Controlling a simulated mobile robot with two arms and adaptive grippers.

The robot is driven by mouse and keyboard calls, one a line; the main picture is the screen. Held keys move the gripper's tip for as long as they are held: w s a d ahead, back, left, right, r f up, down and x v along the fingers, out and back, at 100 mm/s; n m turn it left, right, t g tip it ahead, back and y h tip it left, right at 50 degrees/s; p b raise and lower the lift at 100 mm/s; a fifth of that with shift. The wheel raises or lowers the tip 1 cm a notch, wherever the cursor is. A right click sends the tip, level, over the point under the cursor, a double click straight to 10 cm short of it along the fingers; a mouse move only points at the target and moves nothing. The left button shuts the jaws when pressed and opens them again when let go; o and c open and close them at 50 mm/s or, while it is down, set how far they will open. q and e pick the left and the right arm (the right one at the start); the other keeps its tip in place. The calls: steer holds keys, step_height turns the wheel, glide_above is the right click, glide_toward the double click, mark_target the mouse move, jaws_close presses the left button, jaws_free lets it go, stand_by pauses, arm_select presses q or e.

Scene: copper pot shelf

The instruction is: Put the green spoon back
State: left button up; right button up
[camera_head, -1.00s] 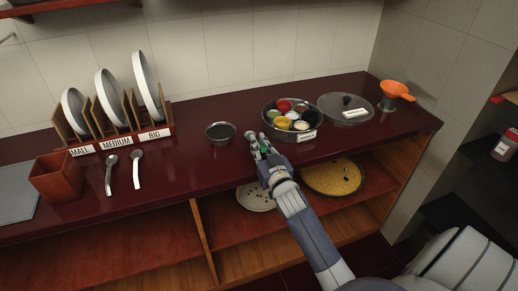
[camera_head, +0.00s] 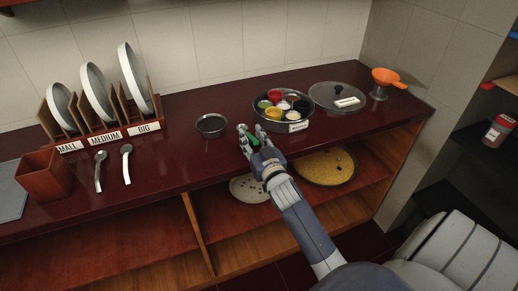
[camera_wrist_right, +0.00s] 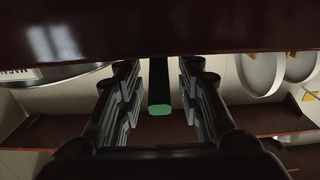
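My right gripper (camera_head: 250,128) is over the counter's front part, just left of and in front of the round spice tin (camera_head: 297,127). Its fingers stand apart. A small green piece (camera_head: 254,140) shows between them, likely the green spoon. In the right wrist view, a dark bar with a green end (camera_wrist_right: 160,109) lies between the fingers (camera_wrist_right: 160,85), with a gap on either side. The rest of it is hidden, and I cannot tell what supports it. The tin holds several cups of coloured spices. My left gripper is out of view.
A dark bowl (camera_head: 211,125) stands left of my gripper. A lid (camera_head: 335,95) and an orange funnel (camera_head: 386,76) are to the right. Two spoons (camera_head: 126,165) (camera_head: 99,170), a plate rack (camera_head: 105,138) and a red-brown box (camera_head: 45,178) are left. The lower shelf holds a yellow-filled pan (camera_head: 325,167).

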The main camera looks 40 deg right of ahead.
steer(key=v, duration=1.2)
steer(key=s+a+f+n+g+y, duration=0.1)
steer(key=s+a+f+g, duration=0.2)
steer(key=f, duration=1)
steer(key=s+a+f+n+g+y, duration=0.1)
steer(key=s+a+f+g+y, duration=0.15)
steer(key=f, duration=1.05)
steer(key=s+a+f+n+g, duration=0.1)
steer(key=s+a+f+g, duration=0.2)
steer(key=f, duration=0.9)
steer(key=s+a+f+n+g+y, duration=0.1)
steer(key=s+f+g, duration=0.1)
steer(key=s+f, duration=0.6)
steer(key=s+a+f+g, duration=0.2)
steer(key=s+f+g, duration=0.1)
steer(key=s+f, duration=0.5)
steer(key=s+f+n+g, duration=0.1)
steer(key=s+f+g, duration=0.2)
steer(key=s, duration=1.2)
steer(key=shift+s+d, duration=0.3)
steer(key=shift+s, duration=0.1)
